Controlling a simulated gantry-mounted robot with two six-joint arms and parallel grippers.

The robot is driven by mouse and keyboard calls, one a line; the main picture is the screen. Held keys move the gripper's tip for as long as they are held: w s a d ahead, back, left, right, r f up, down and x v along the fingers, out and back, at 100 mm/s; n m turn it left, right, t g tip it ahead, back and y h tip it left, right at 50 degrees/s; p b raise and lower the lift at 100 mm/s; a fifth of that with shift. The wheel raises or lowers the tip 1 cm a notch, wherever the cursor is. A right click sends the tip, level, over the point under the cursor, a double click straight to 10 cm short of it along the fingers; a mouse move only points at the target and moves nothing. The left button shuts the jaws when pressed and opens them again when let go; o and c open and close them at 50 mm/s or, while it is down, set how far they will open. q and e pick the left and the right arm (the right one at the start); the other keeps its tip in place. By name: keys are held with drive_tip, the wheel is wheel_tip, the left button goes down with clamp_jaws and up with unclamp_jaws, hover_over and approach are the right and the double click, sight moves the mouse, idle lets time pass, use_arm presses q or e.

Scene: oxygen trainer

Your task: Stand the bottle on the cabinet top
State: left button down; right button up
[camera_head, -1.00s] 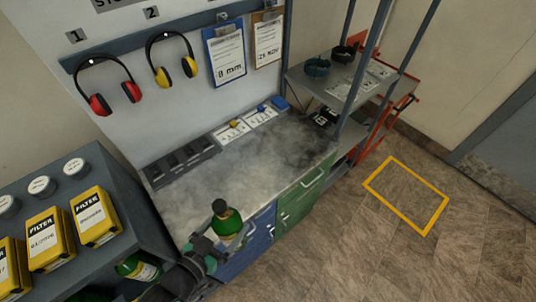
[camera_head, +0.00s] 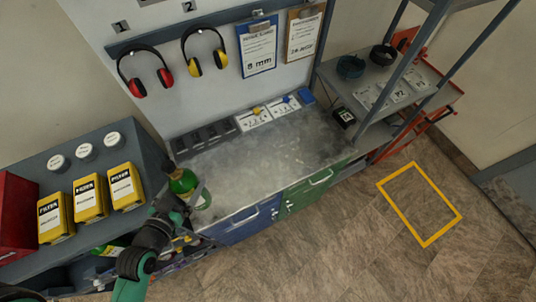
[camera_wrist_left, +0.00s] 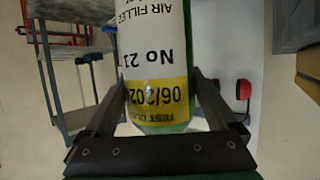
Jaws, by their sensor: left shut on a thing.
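My left gripper (camera_head: 196,199) is shut on a green bottle (camera_head: 182,182) with a dark top. The bottle looks roughly upright at the left end of the grey cabinet top (camera_head: 270,145). I cannot tell whether its base touches the surface. In the left wrist view the bottle (camera_wrist_left: 155,60) stands between the two fingers of the left gripper (camera_wrist_left: 160,105); its white and yellow label reads upside down. My right gripper is not in view.
Yellow filter boxes (camera_head: 88,198) stand on a shelf unit at left. A grey shelf rack (camera_head: 375,85) stands at right.

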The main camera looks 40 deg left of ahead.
use_arm(q)
drive_tip(key=shift+s+a+r, duration=0.2)
drive_tip(key=shift+s+r, duration=0.05)
drive_tip(key=shift+r, duration=0.05)
drive_tip(key=w+a+f+b, duration=0.1)
drive_tip(key=w+a+f, duration=0.2)
drive_tip(key=w+f, duration=0.3)
drive_tip(key=w+a+f+b, duration=0.1)
drive_tip(key=w+a+f, duration=0.2)
drive_tip(key=w+f, duration=0.3)
drive_tip(key=shift+w+f, duration=0.4)
drive_tip(key=shift+f, duration=0.1)
drive_tip(key=shift+f, duration=0.1)
